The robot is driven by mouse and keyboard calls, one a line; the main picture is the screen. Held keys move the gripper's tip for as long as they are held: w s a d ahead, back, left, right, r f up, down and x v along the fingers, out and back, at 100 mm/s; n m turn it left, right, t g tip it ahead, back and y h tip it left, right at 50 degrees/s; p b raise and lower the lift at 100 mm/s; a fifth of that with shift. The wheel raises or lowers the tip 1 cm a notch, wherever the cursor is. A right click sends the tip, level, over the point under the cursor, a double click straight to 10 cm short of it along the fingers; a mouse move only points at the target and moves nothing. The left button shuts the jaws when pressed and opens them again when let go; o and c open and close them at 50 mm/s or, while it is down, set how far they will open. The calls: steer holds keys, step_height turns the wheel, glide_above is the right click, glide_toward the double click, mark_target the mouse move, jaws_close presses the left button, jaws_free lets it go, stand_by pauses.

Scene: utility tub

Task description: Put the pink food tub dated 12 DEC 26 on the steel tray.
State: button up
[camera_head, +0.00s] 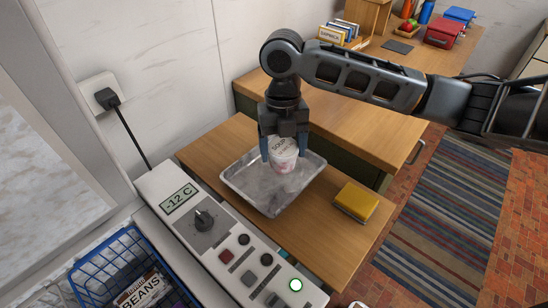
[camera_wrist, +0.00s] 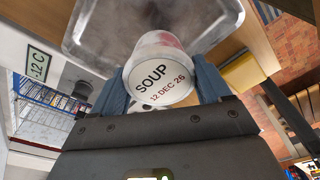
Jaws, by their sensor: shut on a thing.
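The food tub (camera_head: 283,158) has a white lid and a clear body with pink contents low down. In the wrist view its lid (camera_wrist: 160,85) reads SOUP and 12 DEC 26. My gripper (camera_head: 279,150) is shut on the tub, with a blue finger on each side, and points down. The steel tray (camera_head: 240,178) lies on the wooden counter. The tub is over the tray's far right part, and the tray also shows in the wrist view (camera_wrist: 90,30). I cannot tell whether the tub's base touches the tray.
A yellow sponge or block (camera_head: 356,202) lies right of the tray. A control panel (camera_head: 215,230) reading -12 C runs along the near left. A blue basket (camera_head: 110,262) holds a BEANS packet. A higher wooden desk (camera_head: 340,125) stands behind.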

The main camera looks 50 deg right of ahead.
steer(key=shift+w+a+f, duration=0.1)
steer(key=shift+w+f, duration=0.25)
steer(key=shift+w, duration=0.2)
steer(key=shift+w+f, duration=0.35)
steer(key=shift+w, duration=0.2)
steer(key=shift+f+p, duration=0.3)
steer(key=shift+f, duration=1.65)
steer(key=o, duration=1.2)
steer(key=shift+f, duration=0.1)
steer(key=r, duration=0.8)
steer(key=w+d+r+b, duration=0.1)
steer(key=r, duration=0.3)
steer(key=shift+r, duration=0.1)
